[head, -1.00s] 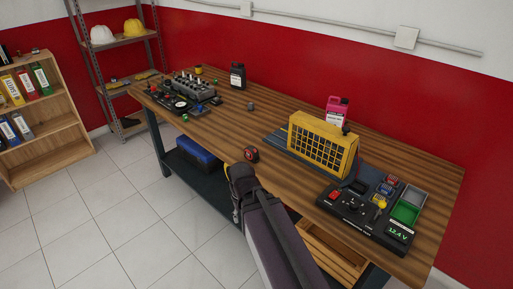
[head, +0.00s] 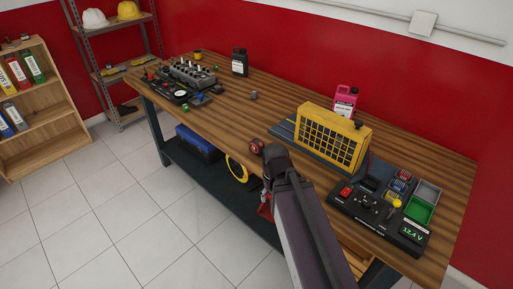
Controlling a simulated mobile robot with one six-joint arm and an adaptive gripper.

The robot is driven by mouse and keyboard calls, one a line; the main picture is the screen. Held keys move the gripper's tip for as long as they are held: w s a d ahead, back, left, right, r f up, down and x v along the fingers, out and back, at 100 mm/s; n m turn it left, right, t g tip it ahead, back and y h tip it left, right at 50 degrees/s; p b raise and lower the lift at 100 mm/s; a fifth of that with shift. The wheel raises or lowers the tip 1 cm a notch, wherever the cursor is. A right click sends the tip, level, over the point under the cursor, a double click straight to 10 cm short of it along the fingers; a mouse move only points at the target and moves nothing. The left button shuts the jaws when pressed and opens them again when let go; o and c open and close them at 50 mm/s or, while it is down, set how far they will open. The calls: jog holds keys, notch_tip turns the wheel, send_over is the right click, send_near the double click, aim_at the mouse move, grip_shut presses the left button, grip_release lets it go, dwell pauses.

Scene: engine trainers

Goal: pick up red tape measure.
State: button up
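The red tape measure (head: 256,147), a small red and black round thing, sits on the wooden workbench (head: 225,118) near its front edge. My gripper (head: 272,165) is at the end of my dark arm, just right of the tape measure and nearer to the camera. It overlaps the tape measure's right side in the picture. I cannot tell whether they touch. My gripper's fingers are hidden behind the wrist, so their opening does not show.
A yellow radiator-like block (head: 333,137) stands right of the tape measure. A black battery test board (head: 382,215) lies at the right end, with a pink jug (head: 345,102) behind. An engine trainer (head: 190,78) is at the far left. A yellow ring (head: 237,170) shows below the bench edge.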

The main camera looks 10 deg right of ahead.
aim_at(259, 141)
jog(key=w+d+r+n+t+y+p, duration=0.1)
jog(key=w+r+n+t+p, duration=0.1)
jog(key=w, duration=1)
jog(key=w+d+r+n+t+y+p, duration=0.1)
jog(key=w+r+n+p, duration=0.3)
jog(key=w, duration=0.9)
notch_tip(259, 141, up, 4)
jog(key=shift+d+f+n+t+p, duration=0.15)
jog(key=shift+d+n+t+p, duration=0.3)
jog(key=shift+p, duration=0.65)
jog(key=shift+w+d+f, duration=0.1)
jog(key=shift+d, duration=0.05)
jog(key=b+x, duration=0.8)
jog(key=shift+f, duration=0.2)
jog(key=shift+a, duration=0.2)
jog(key=shift+b+x, duration=2.4)
jog(key=shift+x, duration=0.2)
jog(key=shift+a, duration=0.2)
grip_shut()
